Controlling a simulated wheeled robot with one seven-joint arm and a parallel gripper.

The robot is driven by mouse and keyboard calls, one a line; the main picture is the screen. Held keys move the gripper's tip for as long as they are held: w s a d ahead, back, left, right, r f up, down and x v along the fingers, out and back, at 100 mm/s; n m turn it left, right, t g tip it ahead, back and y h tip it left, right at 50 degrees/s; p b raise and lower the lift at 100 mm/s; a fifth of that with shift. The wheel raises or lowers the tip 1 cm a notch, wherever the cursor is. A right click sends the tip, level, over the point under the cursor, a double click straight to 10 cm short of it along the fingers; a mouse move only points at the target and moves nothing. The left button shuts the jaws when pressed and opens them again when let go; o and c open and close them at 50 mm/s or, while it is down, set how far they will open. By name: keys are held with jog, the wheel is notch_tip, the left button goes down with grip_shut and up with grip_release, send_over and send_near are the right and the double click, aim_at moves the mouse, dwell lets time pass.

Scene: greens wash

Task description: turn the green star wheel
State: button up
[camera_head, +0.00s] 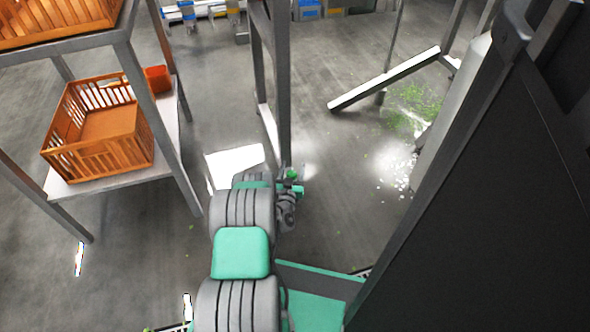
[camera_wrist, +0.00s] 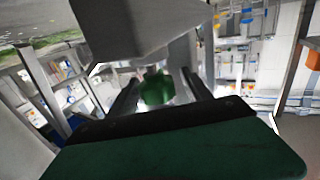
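The green star wheel (camera_wrist: 157,88) shows in the middle of the wrist view, on a grey stem or bracket. My gripper (camera_wrist: 160,92) has its two dark fingers apart, one on each side of the wheel. A narrow gap seems to show on each side, but I cannot tell whether a finger touches. In the head view the wheel is a small green spot (camera_head: 292,174) by a grey upright post, with the end of my arm just at it. My arm hides much of the gripper there. A grey block covers the upper part of the wrist view.
The grey post (camera_head: 283,90) rises right beside the wheel. An orange crate (camera_head: 90,160) stands on a low shelf at left, with a small red container (camera_head: 157,79) behind it. Green bits (camera_head: 413,105) lie on the floor at right. A dark panel fills the right side.

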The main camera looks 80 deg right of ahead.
aim_at(288, 176)
grip_shut()
dwell(0.4)
jog(key=shift+m+g, duration=0.3)
jog(key=shift+g, duration=0.2)
jog(key=m+g, duration=0.1)
jog(key=g, duration=0.1)
jog(key=m+g, duration=0.2)
jog(key=g, duration=0.1)
jog(key=shift+s+a+m+g+y, duration=0.1)
jog(key=shift+s+m+g+y, duration=0.2)
jog(key=shift+s+m, duration=0.1)
jog(key=shift+s+a+m+g+y, duration=0.1)
jog(key=shift+s+m+g+y, duration=0.1)
jog(key=shift+m+g+y, duration=0.65)
jog(key=shift+s+m+g+y, duration=0.15)
jog(key=shift+m+g, duration=0.4)
jog(key=shift+g, duration=0.7)
jog(key=shift+m+g, duration=0.3)
jog(key=shift+g, duration=0.1)
grip_release()
jog(key=shift+s, duration=0.1)
jog(key=p+v, duration=0.1)
jog(key=v, duration=0.7)
jog(key=shift+r, duration=0.15)
